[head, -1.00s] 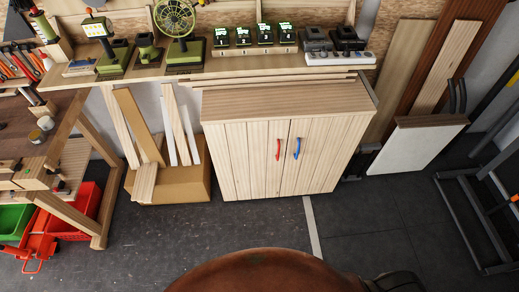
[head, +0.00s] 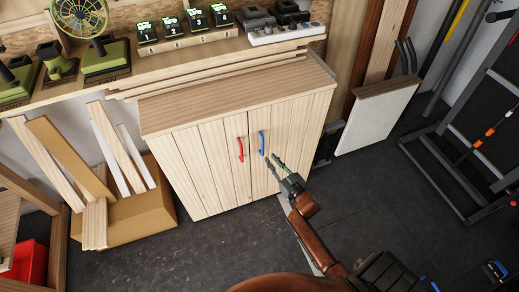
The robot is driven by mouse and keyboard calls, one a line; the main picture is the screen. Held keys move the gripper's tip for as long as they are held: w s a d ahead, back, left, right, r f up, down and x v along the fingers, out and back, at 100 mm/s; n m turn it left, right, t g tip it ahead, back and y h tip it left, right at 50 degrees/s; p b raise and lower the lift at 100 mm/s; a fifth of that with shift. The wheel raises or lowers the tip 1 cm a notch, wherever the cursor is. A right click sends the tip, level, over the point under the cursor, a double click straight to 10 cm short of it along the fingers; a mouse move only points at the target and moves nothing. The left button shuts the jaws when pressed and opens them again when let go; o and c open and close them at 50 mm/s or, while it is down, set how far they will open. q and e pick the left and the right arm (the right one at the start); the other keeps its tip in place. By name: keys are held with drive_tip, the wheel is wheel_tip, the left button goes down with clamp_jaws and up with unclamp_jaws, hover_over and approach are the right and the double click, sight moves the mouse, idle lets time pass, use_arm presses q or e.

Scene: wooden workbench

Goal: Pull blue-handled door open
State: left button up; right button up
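The wooden cabinet (head: 205,160) stands under the shelf with both of its doors closed. The blue handle (head: 262,143) is upright on the right door (head: 292,140). The red handle (head: 240,149) is beside it on the left door. My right gripper (head: 276,166) reaches up from the lower right, in front of the right door. Its two fingers are spread apart with nothing between them. In the picture the fingertips are just below and right of the blue handle, apparently not around it. My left gripper is out of view.
A cardboard box (head: 140,215) with wood boards stands left of the cabinet. A white panel (head: 375,118) leans to the right, and a dark metal rack (head: 450,165) stands farther right. The dark floor (head: 225,245) before the cabinet is clear.

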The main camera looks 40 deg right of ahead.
sight(263, 148)
drive_tip(key=w, duration=0.2)
drive_tip(key=w+b, duration=0.1)
drive_tip(key=w, duration=0.1)
drive_tip(key=w+r+b, duration=0.1)
drive_tip(key=w, duration=0.1)
drive_tip(key=shift+w+d, duration=0.1)
drive_tip(key=shift+w, duration=0.3)
drive_tip(key=shift+w+r, duration=0.1)
drive_tip(key=shift+w, duration=0.55)
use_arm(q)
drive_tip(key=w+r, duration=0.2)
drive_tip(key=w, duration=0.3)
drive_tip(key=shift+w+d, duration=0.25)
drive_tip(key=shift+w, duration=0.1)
use_arm(e)
drive_tip(key=shift+c, duration=0.2)
clamp_jaws()
